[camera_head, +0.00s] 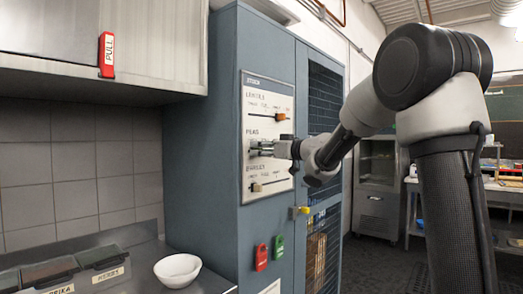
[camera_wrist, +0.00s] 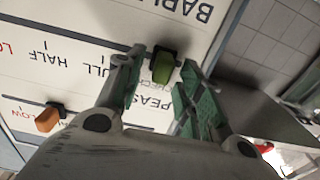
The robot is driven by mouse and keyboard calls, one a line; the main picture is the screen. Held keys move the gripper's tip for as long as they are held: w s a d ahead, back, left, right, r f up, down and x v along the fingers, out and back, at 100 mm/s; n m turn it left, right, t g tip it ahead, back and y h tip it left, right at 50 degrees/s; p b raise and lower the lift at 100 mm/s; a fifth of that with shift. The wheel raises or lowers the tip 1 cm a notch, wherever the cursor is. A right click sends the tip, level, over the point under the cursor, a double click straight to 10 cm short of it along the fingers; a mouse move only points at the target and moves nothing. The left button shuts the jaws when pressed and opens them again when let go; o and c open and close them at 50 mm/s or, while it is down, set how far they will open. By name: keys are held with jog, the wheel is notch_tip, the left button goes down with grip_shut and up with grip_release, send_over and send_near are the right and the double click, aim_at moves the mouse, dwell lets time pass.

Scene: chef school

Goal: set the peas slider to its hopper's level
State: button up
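The grey-blue stock cabinet's white panel (camera_head: 276,103) has three sliders, labelled lentils, peas and barley. In the wrist view the panel appears upside down. The peas slider's green knob (camera_wrist: 163,67) is at the end of its track, beyond the FULL mark (camera_wrist: 108,68), by a label that seems to read CHECK. My gripper (camera_wrist: 165,62) reaches the panel with its fingers on either side of this knob and appears open, with small gaps. In the head view my gripper (camera_head: 266,149) hides the peas knob. The peas hopper's level cannot be read.
The lentils knob (camera_head: 280,117) is orange, near LOW; the barley knob (camera_head: 257,187) is at the left. A yellow latch (camera_head: 301,210), red tag (camera_head: 261,257) and green tag (camera_head: 278,246) are below. The mesh door (camera_head: 324,100) is right; a white bowl (camera_head: 178,270) stands left.

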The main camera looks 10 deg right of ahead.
jog(key=shift+c, duration=0.3)
grip_shut()
jog(key=w+d, duration=0.4)
jog(key=d, duration=0.1)
jog(key=shift+d, duration=0.3)
jog(key=shift+w, duration=0.1)
jog(key=shift+o, duration=0.3)
grip_release()
jog(key=v, duration=1.2)
